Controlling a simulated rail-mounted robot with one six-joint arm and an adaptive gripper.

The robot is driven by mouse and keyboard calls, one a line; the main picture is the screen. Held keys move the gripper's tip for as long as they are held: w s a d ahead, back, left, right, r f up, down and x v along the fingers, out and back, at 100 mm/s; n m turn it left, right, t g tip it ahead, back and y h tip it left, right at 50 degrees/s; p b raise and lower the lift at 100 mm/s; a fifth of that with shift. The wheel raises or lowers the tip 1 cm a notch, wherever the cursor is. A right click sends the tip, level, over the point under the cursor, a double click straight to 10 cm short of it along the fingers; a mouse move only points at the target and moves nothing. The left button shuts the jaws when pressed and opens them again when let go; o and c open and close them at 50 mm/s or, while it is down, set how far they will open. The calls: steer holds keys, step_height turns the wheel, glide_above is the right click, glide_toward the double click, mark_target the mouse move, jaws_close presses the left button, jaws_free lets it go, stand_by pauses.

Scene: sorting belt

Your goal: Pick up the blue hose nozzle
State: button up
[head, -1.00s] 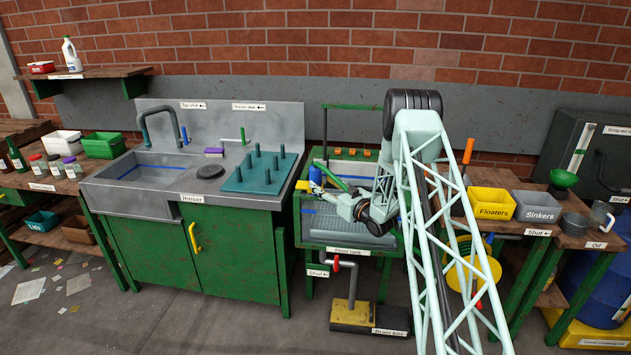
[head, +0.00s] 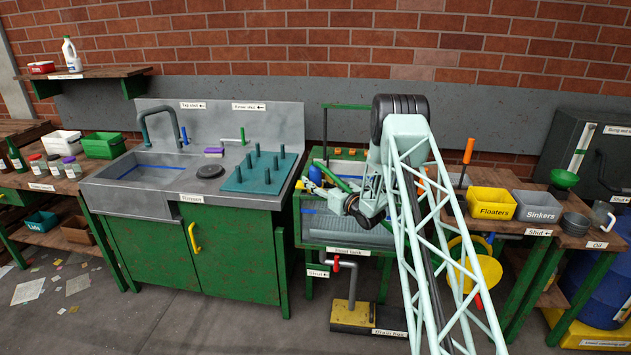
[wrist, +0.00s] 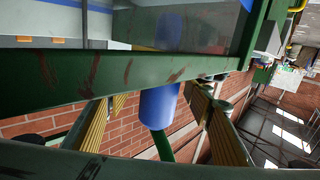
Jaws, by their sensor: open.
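The blue hose nozzle (head: 315,174) is at the back left of the float tank (head: 350,238), with a green hose beside it. In the wrist view the blue nozzle (wrist: 160,105) shows as a blue cylinder with a green length at its lower end. My gripper (wrist: 158,97) is open, with one ribbed yellowish finger on each side of the nozzle and gaps on both sides. In the head view my wrist reaches over the tank from the right, and my fingertips are hard to make out there.
A green frame bar (wrist: 110,82) with worn paint crosses the wrist view close to the fingers. The rinser sink (head: 130,198) with its teal peg board (head: 262,180) stands left of the tank. Yellow Floaters (head: 490,204) and grey Sinkers (head: 538,207) bins stand to the right.

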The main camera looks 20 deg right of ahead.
mark_target(315, 165)
steer(key=shift+c, duration=0.4)
steer(key=c, duration=1)
steer(key=shift+r, duration=0.15)
steer(key=shift+r+p, duration=0.65)
steer(key=shift+r, duration=4.2)
steer(key=shift+o, duration=1.1)
